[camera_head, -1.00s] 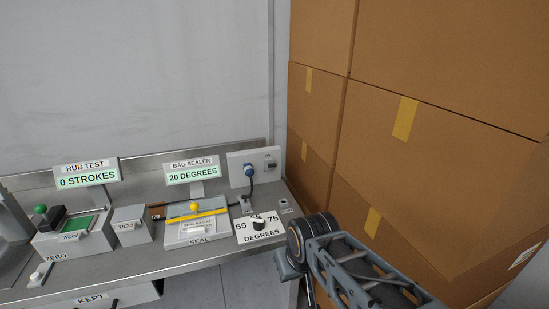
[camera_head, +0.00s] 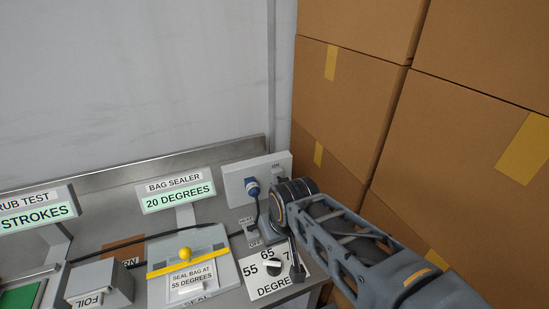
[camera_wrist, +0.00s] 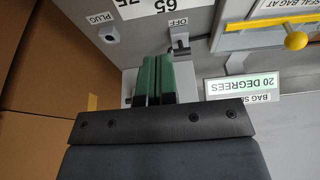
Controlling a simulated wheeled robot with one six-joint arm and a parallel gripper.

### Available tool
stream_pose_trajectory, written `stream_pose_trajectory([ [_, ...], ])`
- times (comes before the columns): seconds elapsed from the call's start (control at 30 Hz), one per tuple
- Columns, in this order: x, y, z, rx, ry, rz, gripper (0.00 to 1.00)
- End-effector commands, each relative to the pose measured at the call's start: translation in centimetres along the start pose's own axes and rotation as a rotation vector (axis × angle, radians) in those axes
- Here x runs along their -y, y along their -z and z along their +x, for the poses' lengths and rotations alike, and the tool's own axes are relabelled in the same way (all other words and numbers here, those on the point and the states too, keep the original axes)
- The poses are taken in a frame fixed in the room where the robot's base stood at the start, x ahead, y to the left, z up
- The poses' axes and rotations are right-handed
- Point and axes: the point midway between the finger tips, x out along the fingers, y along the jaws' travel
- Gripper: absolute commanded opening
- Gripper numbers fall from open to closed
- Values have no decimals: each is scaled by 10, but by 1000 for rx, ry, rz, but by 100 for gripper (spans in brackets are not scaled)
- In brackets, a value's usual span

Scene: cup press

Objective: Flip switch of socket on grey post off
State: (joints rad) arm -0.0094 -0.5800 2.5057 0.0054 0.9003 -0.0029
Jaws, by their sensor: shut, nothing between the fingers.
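The light grey socket panel (camera_head: 236,184) stands at the back right of the bench, with a blue plug (camera_head: 252,187) in it and a cable hanging down. In the head view my wrist overlaps the panel's right edge.
A bag sealer plate (camera_head: 222,270) with a yellow bar is left of the degrees dial (camera_head: 270,267). A small OFF switch (camera_wrist: 181,45) is close to my fingers. Stacked cardboard boxes (camera_head: 345,100) wall off the right side. Open space lies above the bench.

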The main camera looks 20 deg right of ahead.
Motion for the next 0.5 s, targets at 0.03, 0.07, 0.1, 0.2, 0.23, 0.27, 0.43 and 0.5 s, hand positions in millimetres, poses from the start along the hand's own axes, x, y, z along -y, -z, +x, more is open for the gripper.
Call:
stream_pose_trajectory([
  [0.03,0,0,0,0,0,0,0],
  [0.07,0,0,0,0,0,0,0],
  [0.1,0,0,0,0,0,0,0],
  [0.2,0,0,0,-1,0,0,0],
  [0.23,0,0,0,-1,0,0,0],
  [0.27,0,0,0,-1,0,0,0],
  [0.43,-2,11,-8,6,-2,2,0],
  [0.5,-6,29,-18,19,-6,7,0],
])
